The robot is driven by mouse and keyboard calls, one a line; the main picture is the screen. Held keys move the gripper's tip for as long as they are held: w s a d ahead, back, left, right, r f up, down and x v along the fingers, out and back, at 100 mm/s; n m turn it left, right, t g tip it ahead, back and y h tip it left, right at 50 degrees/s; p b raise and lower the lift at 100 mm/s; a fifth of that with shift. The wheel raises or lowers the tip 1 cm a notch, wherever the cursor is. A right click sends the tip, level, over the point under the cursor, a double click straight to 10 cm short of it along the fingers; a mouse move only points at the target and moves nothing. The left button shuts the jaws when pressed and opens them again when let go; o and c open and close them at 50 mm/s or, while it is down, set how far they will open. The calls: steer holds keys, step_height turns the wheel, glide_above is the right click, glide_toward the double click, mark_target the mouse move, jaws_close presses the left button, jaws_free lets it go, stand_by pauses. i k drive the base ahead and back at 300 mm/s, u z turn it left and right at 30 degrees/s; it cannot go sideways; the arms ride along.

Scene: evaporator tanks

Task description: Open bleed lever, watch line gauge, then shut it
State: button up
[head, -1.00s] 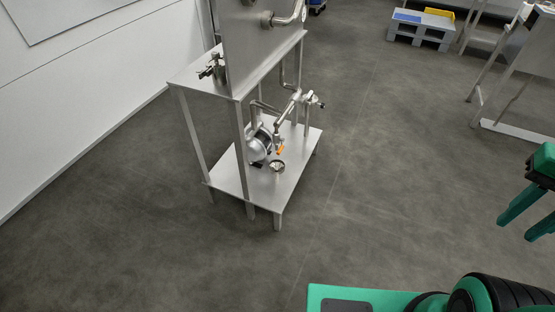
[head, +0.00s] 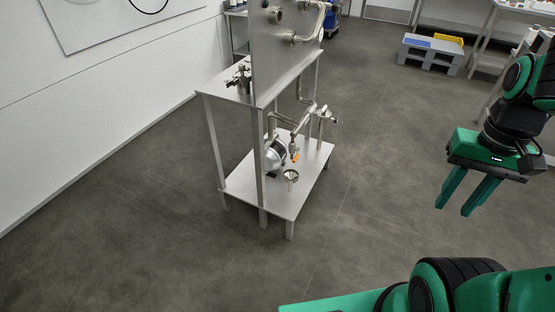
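In the head view, a small orange lever (head: 295,157), which may be the bleed lever, sits on the steel piping low on the metal stand (head: 262,200). A small funnel or cup (head: 290,175) is just below it, beside a round silver pump-like body (head: 275,155). A valve fitting (head: 329,116) ends the pipe to the upper right. I cannot make out a line gauge. My gripper (head: 453,200) hangs at the right, its two green fingers apart and empty, well away from the stand.
The stand's upright panel (head: 283,55) carries more pipes, and a fitting (head: 240,82) sits on its upper shelf. A grey pallet (head: 430,54) with blue and yellow items is at the back right. The floor (head: 370,190) between stand and gripper is clear.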

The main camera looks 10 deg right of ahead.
mark_target(297, 155)
steer(key=u, duration=0.05)
steer(key=i, duration=1)
